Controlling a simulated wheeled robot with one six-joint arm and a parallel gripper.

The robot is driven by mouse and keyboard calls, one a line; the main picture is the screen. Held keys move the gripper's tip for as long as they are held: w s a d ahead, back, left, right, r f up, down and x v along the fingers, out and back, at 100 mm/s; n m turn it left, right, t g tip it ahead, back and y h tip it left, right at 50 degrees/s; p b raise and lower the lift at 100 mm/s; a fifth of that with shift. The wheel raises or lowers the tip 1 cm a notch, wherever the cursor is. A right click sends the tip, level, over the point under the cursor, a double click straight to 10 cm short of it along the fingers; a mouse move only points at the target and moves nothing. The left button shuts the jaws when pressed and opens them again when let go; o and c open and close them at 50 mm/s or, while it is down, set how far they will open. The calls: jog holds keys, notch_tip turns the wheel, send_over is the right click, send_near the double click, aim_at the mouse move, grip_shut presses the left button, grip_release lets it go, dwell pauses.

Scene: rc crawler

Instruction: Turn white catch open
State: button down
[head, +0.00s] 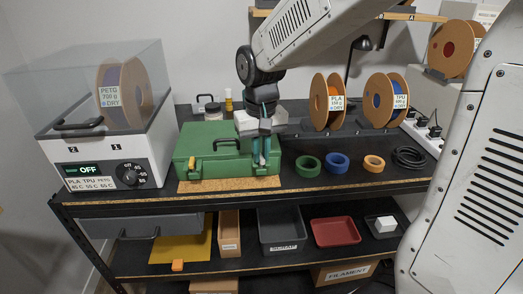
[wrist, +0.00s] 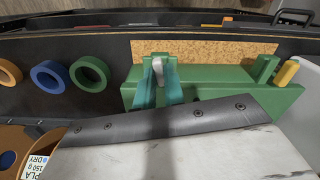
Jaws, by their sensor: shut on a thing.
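The green case (head: 205,145) lies closed on a cork mat (head: 230,185) on the bench top. It also shows in the wrist view (wrist: 215,85). My gripper (head: 261,160) points down at the front right of the case. In the wrist view its teal fingers (wrist: 160,86) are shut on the white catch (wrist: 158,68), whose upper part shows between them. In the head view the fingers mostly hide this catch. A yellow catch (head: 191,163) sits at the case's front left; it also shows in the wrist view (wrist: 286,72).
A filament dryer (head: 100,150) stands left of the case. Green (head: 308,167), blue (head: 336,163) and orange (head: 374,163) rings and a black cable coil (head: 409,157) lie to the right. Upright spools (head: 320,100) stand behind them. Trays fill the shelf below.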

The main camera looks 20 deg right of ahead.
aim_at(261, 156)
jog(key=shift+m, duration=1.2)
jog(key=c, duration=1.8)
grip_release()
jog(key=shift+o, duration=0.2)
jog(key=shift+r, duration=0.1)
notch_tip(261, 156, up, 8)
jog(key=shift+f, duration=0.1)
